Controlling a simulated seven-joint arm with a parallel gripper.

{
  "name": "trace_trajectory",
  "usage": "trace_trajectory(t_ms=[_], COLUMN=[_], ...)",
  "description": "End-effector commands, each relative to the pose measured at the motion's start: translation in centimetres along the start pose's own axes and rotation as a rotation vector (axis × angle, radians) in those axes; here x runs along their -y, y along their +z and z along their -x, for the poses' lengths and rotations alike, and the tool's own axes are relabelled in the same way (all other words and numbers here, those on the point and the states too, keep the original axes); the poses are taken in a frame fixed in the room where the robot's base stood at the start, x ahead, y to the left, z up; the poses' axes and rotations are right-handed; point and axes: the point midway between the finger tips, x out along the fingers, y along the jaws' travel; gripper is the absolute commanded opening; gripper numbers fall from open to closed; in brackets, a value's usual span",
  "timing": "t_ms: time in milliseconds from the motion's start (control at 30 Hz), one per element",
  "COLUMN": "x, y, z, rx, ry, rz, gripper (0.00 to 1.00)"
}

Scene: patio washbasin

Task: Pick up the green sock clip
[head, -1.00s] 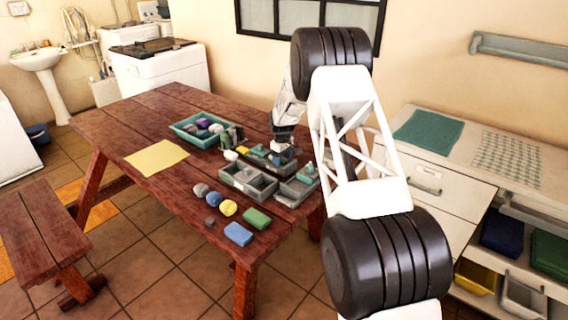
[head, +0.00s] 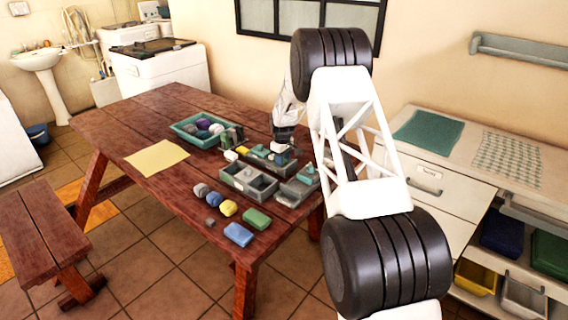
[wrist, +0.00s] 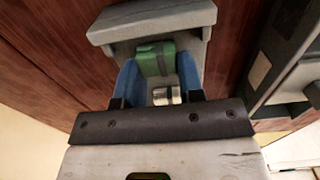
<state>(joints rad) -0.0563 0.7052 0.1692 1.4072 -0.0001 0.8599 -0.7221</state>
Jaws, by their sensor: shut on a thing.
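The green sock clip (wrist: 155,60) shows in the wrist view between the two blue fingers of my gripper (wrist: 158,78). The fingers are shut on it from its left and right sides. A grey holder or block (wrist: 150,20) is just beyond the clip; I cannot tell whether they touch. A small silvery cylinder (wrist: 166,95) shows between the fingers, nearer the palm. In the head view my gripper (head: 283,146) is over the far right part of the wooden table, and the clip cannot be made out there.
The wooden table (head: 122,128) carries a teal tray (head: 178,128) of balled socks, grey compartment boxes (head: 262,190), loose sock balls (head: 227,208), a green block (head: 256,218), a blue block (head: 238,235) and a yellow sheet (head: 157,158). The table's left part is clear.

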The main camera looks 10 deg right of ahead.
Motion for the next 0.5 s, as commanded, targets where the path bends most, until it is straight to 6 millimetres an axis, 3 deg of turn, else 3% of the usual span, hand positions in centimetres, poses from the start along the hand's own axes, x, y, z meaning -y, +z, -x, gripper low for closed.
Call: trace_trajectory(t_ms=[267,500], x=[0.0,0.0], y=[0.0,0.0], z=[0.2,1.7], rx=[0.0,-0.001], ry=[0.0,0.001], rz=[0.0,0.0], gripper=[0.13,0.13])
